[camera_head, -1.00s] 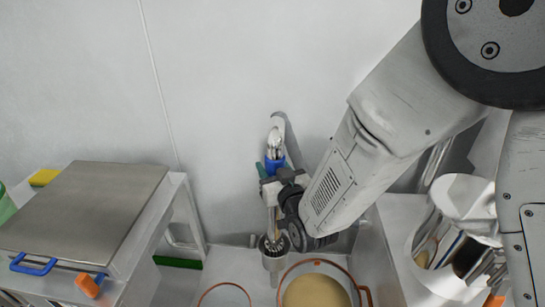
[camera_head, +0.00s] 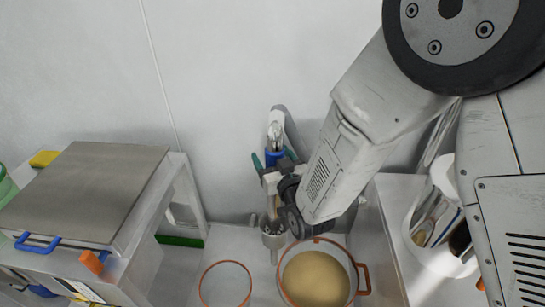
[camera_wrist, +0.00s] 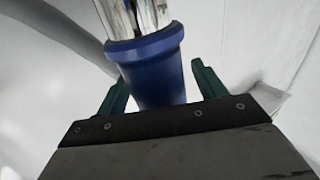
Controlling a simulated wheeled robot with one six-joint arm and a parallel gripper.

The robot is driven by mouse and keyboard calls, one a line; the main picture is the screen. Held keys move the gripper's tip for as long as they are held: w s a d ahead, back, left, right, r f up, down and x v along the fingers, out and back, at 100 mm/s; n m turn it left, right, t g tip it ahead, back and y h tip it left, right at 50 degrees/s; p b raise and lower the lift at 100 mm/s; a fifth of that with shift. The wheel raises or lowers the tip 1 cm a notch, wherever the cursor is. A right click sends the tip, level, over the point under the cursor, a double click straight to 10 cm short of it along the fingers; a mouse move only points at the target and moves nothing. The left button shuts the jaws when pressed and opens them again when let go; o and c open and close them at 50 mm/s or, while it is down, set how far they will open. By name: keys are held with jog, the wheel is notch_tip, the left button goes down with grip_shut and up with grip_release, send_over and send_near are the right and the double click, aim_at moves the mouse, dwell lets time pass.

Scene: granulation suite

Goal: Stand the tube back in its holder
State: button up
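The tube has a shiny metallic top and a blue collar (camera_head: 275,157); the collar fills the middle of the wrist view (camera_wrist: 155,72). It stands nearly upright, its lower end at the mouth of a grey metal holder (camera_head: 273,242) by the wall. How deep it sits is hard to see. My gripper (camera_head: 273,158) is around the tube just at the blue collar. Its green fingers are spread to either side, and in the wrist view (camera_wrist: 162,85) a gap shows between the collar and the right finger. My wrist partly hides the tube's shaft.
A bin with an orange rim and tan contents (camera_head: 314,279) and another orange-rimmed round opening (camera_head: 225,285) lie in front of the holder. A steel-topped bench (camera_head: 85,195) stands left. A white container of tools (camera_head: 437,235) stands right.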

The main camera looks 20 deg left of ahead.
jog(key=shift+s, duration=0.1)
jog(key=v, duration=0.7)
jog(key=shift+s+d, duration=0.25)
